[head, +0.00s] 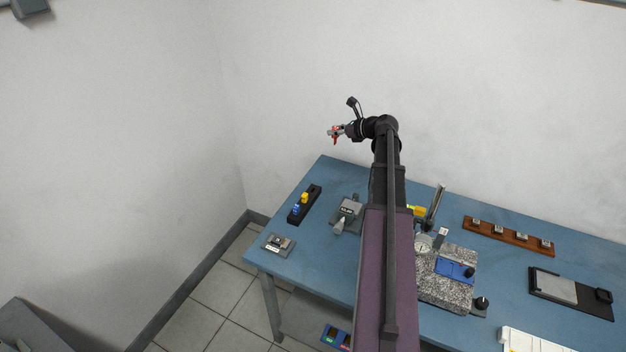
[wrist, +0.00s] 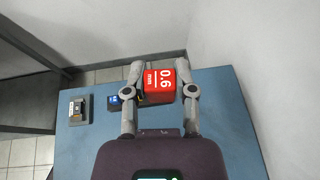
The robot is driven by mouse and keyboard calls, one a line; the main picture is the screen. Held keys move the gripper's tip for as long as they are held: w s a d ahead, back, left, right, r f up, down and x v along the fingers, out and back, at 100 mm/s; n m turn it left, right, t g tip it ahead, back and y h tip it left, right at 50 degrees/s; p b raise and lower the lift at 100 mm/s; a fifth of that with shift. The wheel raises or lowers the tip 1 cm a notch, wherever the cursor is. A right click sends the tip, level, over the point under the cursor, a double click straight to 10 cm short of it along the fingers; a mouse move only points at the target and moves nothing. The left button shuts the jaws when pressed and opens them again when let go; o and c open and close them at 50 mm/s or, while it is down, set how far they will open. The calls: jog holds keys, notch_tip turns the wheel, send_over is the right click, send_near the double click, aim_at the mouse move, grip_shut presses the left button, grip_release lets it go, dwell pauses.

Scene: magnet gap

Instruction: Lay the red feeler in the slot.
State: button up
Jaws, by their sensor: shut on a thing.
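The red feeler, a block marked "0.6 mm" in the wrist view (wrist: 158,88), is between the two grey fingers of my gripper (wrist: 160,68). My gripper (head: 335,132) is shut on it. A black rack (head: 293,218) on the table holds a yellow feeler (head: 305,197) and a blue feeler (head: 296,209). The blue feeler also shows in the wrist view (wrist: 114,100), partly behind my finger. I cannot make out the slot itself.
On the blue table (head: 325,265) stand a grey fixture (head: 348,212), a small grey block on a plate (head: 279,243), a granite gauge stand (head: 445,288), a wooden rack (head: 507,236) and a black tray (head: 572,293). White walls meet behind the table. My arm hides the table's middle.

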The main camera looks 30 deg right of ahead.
jog(key=w+a+f+b, duration=0.2)
jog(key=w+f+b, duration=0.1)
jog(key=f+b, duration=0.7)
jog(key=w+a+f+n+y+b, duration=0.1)
jog(key=w+f+b, duration=0.3)
jog(key=f+b, duration=0.7)
jog(key=shift+w+a+f+g, duration=0.15)
jog(key=shift+a+f+g, duration=0.25)
jog(key=shift+a+f, duration=0.3)
jog(key=shift+r, duration=0.1)
jog(key=shift+f, duration=0.2)
jog(key=shift+a+f+b, duration=0.1)
jog(key=shift+f+b, duration=2.45)
jog(key=shift+b, duration=0.2)
jog(key=shift+f, duration=0.25)
jog(key=o, duration=0.9)
jog(key=c, duration=0.5)
